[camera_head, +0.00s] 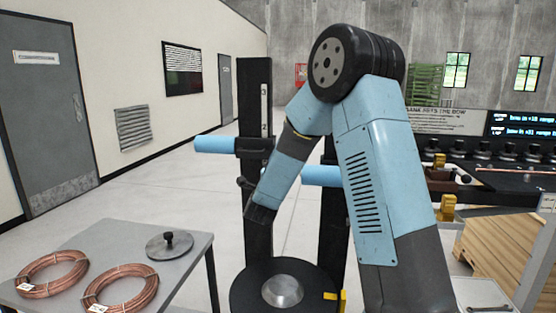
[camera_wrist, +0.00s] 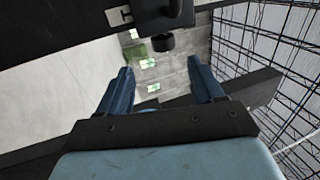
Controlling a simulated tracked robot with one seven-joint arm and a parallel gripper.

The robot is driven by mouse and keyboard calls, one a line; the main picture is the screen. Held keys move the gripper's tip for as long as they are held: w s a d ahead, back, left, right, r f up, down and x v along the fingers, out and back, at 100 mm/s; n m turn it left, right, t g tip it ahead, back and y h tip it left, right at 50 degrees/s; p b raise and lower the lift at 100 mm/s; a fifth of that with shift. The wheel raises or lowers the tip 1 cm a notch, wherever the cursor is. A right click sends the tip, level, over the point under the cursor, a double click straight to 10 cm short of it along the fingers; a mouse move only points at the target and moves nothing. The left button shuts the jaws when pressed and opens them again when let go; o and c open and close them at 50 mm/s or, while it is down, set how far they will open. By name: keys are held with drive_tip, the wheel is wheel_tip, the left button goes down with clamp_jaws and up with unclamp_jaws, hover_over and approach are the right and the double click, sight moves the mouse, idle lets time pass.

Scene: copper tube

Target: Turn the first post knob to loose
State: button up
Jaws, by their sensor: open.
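The left dark upright post (camera_head: 257,95) has number marks and a light blue bar (camera_head: 215,145) held at a black collar (camera_head: 252,146). A small dark rounded part (camera_head: 243,183) shows beside this post, lower down, near the dark end of my arm. My fingers are not clear in the head view.
A second post (camera_head: 332,215) stands to the right, partly behind my arm. A grey table (camera_head: 190,278) at left holds copper coils (camera_head: 52,273) and a disc (camera_head: 169,245). A bench with knobs stands at right.

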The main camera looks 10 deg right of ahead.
drive_tip(key=shift+v, duration=1.2)
drive_tip(key=shift+r, duration=0.1)
drive_tip(key=s+a+r+n+g+y, duration=0.1)
drive_tip(key=s+r+n+g+y, duration=0.2)
drive_tip(key=s+r+n+y, duration=0.25)
drive_tip(key=s+r+n+g+y, duration=0.2)
drive_tip(key=s+n+y, duration=0.2)
drive_tip(key=s+n, duration=0.3)
drive_tip(key=s+d+f+n+g, duration=0.1)
drive_tip(key=s+d+n+g, duration=0.1)
drive_tip(key=s, duration=0.7)
drive_tip(key=s+d+f+n+g+h, duration=0.1)
drive_tip(key=s+d+n+g, duration=0.2)
drive_tip(key=s, duration=0.7)
drive_tip(key=s+d+f+n+g, duration=0.1)
drive_tip(key=s+n+g, duration=0.3)
drive_tip(key=s, duration=0.6)
drive_tip(key=shift+s+d+n, duration=0.2)
drive_tip(key=shift+d+n, duration=0.25)
drive_tip(key=shift+d, duration=0.2)
